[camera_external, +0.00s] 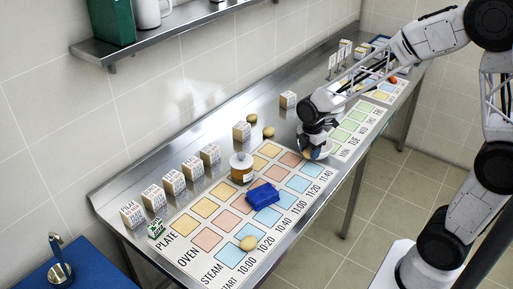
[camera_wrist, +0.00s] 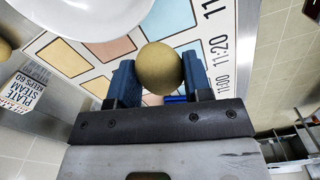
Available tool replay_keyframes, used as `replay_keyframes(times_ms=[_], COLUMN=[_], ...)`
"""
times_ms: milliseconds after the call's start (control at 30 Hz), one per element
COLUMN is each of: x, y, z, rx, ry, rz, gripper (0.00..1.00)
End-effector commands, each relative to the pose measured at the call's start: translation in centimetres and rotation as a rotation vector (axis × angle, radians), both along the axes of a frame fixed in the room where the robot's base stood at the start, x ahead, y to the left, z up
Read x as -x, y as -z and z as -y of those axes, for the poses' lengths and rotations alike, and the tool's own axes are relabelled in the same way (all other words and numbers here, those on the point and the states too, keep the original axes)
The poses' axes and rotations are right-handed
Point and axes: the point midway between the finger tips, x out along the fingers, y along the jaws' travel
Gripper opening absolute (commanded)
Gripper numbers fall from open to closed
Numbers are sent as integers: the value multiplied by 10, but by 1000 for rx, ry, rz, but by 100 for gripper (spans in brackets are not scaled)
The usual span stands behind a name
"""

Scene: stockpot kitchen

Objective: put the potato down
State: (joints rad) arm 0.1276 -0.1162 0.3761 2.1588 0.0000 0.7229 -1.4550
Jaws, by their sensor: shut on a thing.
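A brown, round potato (camera_wrist: 159,68) sits between the two blue fingers of my gripper (camera_wrist: 160,80) in the wrist view. The jaws are shut on it. In the external view my gripper (camera_external: 314,143) is low over the right part of the printed mat (camera_external: 213,187), near the late time columns. The held potato is mostly hidden there. A white rounded dish (camera_wrist: 95,12) fills the top left of the wrist view, and a white rim (camera_external: 321,152) shows beside the gripper in the external view. I cannot tell whether the potato touches anything below.
Loose potatoes lie on the steel counter (camera_external: 268,131) and the mat (camera_external: 248,243). A blue cloth (camera_external: 263,195) and a lidded jar (camera_external: 241,168) stand mid-mat. Several labelled boxes (camera_external: 174,182) line the back. A shelf (camera_external: 165,36) hangs above. Several coloured squares are bare.

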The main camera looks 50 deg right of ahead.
Motion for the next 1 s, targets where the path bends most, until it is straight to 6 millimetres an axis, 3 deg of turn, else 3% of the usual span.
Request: replay_keyframes(times_ms=[200, 400, 600, 1000], x=[51, 81, 92, 91], y=[10, 18, 21, 21], z=[-38, -57, -63, -63], rx=[0, 0, 0, 0], ry=[-23, -34, -37, -37], rz=[1, 0, 0, 0], gripper=[22, 22, 22, 22])
